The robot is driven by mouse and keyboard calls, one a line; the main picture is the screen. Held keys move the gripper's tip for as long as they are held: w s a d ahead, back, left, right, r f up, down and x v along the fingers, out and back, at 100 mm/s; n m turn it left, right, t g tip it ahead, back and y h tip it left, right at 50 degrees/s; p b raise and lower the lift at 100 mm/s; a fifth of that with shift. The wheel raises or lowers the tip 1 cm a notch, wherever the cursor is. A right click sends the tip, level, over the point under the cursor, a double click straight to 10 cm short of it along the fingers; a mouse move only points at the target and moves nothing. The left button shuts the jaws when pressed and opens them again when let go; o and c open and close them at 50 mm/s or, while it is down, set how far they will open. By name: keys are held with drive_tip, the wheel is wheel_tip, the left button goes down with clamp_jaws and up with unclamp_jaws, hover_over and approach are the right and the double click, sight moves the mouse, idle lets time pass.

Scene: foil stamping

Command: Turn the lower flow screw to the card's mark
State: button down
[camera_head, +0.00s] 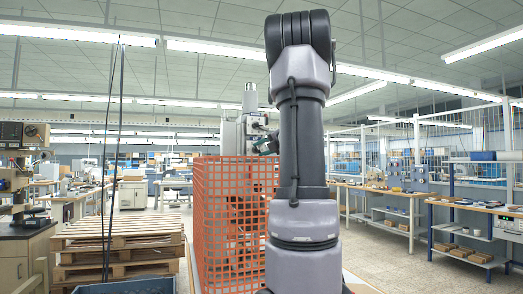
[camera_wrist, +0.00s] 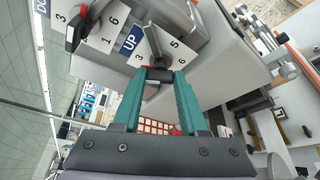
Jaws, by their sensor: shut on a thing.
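In the wrist view my gripper (camera_wrist: 160,76) has its teal fingers shut on a small dark screw knob at a white number card (camera_wrist: 173,60). A grey metal pointer (camera_wrist: 155,42) sticks up from the gripped knob, and a bit of red shows by the left fingertip. Another black knob (camera_wrist: 74,38) with a red part sits on a second card (camera_wrist: 104,35) at the left, ungripped. My fingertips partly hide the gripped knob and card.
The grey machine body (camera_wrist: 222,60) fills the space behind and right of my fingers. Metal rods (camera_wrist: 262,28) stick out at the upper right. In the head view an orange mesh guard (camera_head: 228,215) stands beside my arm, with stacked pallets (camera_head: 120,245) at left.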

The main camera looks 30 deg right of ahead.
drive_tip(key=n+h, duration=0.1)
drive_tip(key=n, duration=0.1)
drive_tip(key=n+g+h, duration=0.1)
drive_tip(key=n, duration=0.1)
drive_tip(key=shift+a+r+g, duration=0.15)
drive_tip(key=shift+r+g, duration=0.05)
drive_tip(key=shift+g, duration=0.1)
drive_tip(key=n+h, duration=0.2)
drive_tip(key=n, duration=0.1)
drive_tip(key=n+g, duration=0.1)
drive_tip(key=shift+a+n+h, duration=0.25)
drive_tip(key=shift+n+h, duration=0.05)
drive_tip(key=shift+h, duration=0.1)
drive_tip(key=shift+w+a+f+n+h, duration=0.1)
drive_tip(key=shift+n+h, duration=0.8)
drive_tip(key=shift+n, duration=0.45)
drive_tip(key=shift+a+f+n+h, duration=0.15)
drive_tip(key=shift+n+h, duration=0.75)
drive_tip(key=shift+n, duration=0.5)
drive_tip(key=shift+w+a+f+n+h, duration=0.1)
drive_tip(key=shift+n+h, duration=0.8)
drive_tip(key=shift+n, duration=0.45)
drive_tip(key=shift+c, duration=2.2)
unclamp_jaws()
drive_tip(key=shift+r, duration=0.1)
